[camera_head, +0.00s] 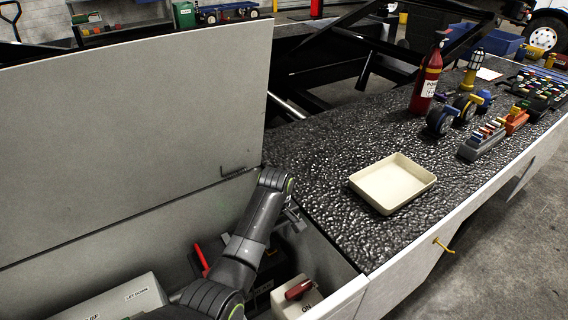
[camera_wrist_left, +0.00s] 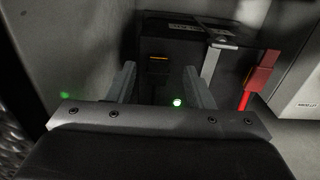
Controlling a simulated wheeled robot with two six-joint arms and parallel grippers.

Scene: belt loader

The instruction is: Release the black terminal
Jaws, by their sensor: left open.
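My left gripper (camera_wrist_left: 160,82) is open, its two grey fingers pointing into the open compartment. In the head view my left arm bends over the compartment's right wall, and the gripper is mostly hidden there. In the left wrist view a black box (camera_wrist_left: 178,38) with a label stands beyond the fingertips. A dark part with an orange mark (camera_wrist_left: 158,60) shows between the fingers; it may be the black terminal, but it is too dark to be sure. A red clamp-like part (camera_wrist_left: 262,78) is to the right, apart from the fingers. My right gripper is not in view.
The raised grey lid (camera_head: 130,130) stands behind the compartment. A white box with a red handle (camera_head: 298,290) and a grey labelled box (camera_head: 135,296) sit inside. On the black textured deck are a cream tray (camera_head: 392,182) and a red extinguisher (camera_head: 427,78).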

